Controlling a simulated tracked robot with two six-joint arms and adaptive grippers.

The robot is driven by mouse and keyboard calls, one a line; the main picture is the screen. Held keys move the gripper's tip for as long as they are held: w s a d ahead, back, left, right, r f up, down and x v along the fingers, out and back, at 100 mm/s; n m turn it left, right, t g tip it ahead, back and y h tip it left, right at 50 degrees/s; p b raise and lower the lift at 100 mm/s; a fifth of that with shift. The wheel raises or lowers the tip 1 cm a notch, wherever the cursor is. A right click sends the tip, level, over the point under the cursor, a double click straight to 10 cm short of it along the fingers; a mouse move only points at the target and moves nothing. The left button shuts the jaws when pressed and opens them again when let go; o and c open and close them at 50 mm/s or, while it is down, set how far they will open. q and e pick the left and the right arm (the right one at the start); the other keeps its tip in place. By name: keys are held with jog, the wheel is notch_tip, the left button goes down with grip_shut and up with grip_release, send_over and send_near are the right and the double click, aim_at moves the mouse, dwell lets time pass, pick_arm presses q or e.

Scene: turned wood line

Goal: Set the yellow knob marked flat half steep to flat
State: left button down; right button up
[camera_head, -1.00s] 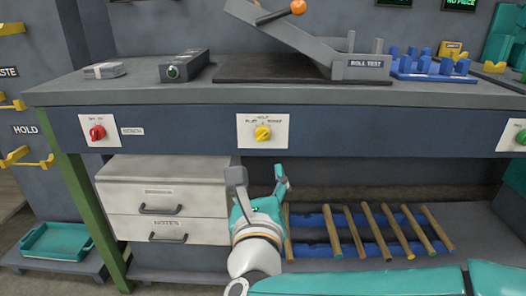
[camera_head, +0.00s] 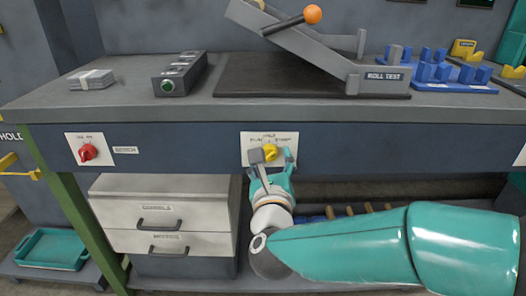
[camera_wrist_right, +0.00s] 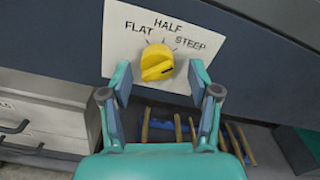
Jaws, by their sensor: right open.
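The yellow knob (camera_head: 270,152) sits on a white plate (camera_head: 247,139) on the front of the bench. In the right wrist view the knob (camera_wrist_right: 157,63) shows below the printed words FLAT, HALF and STEEP, from left to right. A dark mark shows on its lower right part, but I cannot tell for sure which word it points to. My right gripper (camera_head: 273,156) is open in front of the knob. In the wrist view its fingers (camera_wrist_right: 161,80) stand apart, one on each side below the knob, with no clear contact. My left gripper is not in view.
A red knob (camera_head: 88,152) is on the bench front at left. Drawers (camera_head: 158,190) stand under the bench. Wooden rods (camera_head: 350,210) lie on the lower shelf. The bench top (camera_head: 130,105) overhangs the knob plate, with a roll test ramp (camera_head: 300,45) on it.

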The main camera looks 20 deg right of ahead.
jog(key=shift+w, duration=0.15)
jog(key=shift+a, duration=0.15)
jog(key=c, duration=1.2)
jog(key=shift+o, duration=0.3)
